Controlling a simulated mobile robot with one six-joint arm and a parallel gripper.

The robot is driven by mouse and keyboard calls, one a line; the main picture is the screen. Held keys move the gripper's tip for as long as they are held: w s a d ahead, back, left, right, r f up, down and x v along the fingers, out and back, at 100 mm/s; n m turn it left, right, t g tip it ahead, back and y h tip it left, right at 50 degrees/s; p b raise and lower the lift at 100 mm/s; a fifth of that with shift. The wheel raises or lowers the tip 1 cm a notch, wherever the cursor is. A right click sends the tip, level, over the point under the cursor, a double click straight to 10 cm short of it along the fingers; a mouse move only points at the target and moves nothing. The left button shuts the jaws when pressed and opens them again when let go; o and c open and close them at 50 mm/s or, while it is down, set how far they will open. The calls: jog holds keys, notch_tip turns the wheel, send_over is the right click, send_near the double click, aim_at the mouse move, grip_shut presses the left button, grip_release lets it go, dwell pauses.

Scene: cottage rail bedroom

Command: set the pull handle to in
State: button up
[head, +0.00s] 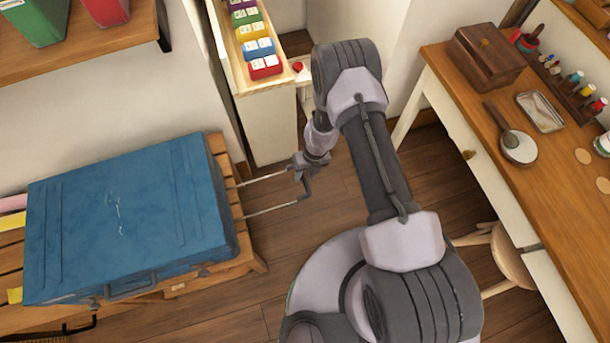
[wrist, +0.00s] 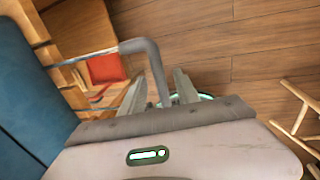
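A blue suitcase (head: 125,215) lies flat on a slatted wooden bench. Its pull handle (head: 307,190) is drawn out to the right on two thin metal rods, with a grey grip bar at the end. In the wrist view the grip bar (wrist: 140,46) bends down between the fingers of my gripper (wrist: 157,82). My gripper also shows in the head view (head: 302,165), at the far part of the bar. The fingers stand on either side of the bar, with small gaps visible, so the gripper looks open. The bar's lower end is hidden behind the gripper body.
The slatted bench (head: 250,262) extends past the suitcase. A white shelf unit (head: 262,130) with coloured boxes stands behind the handle. A wooden-topped desk (head: 560,210) and a stool (head: 512,255) are to the right.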

jog(key=shift+c, duration=0.5)
grip_shut()
dwell(1.0)
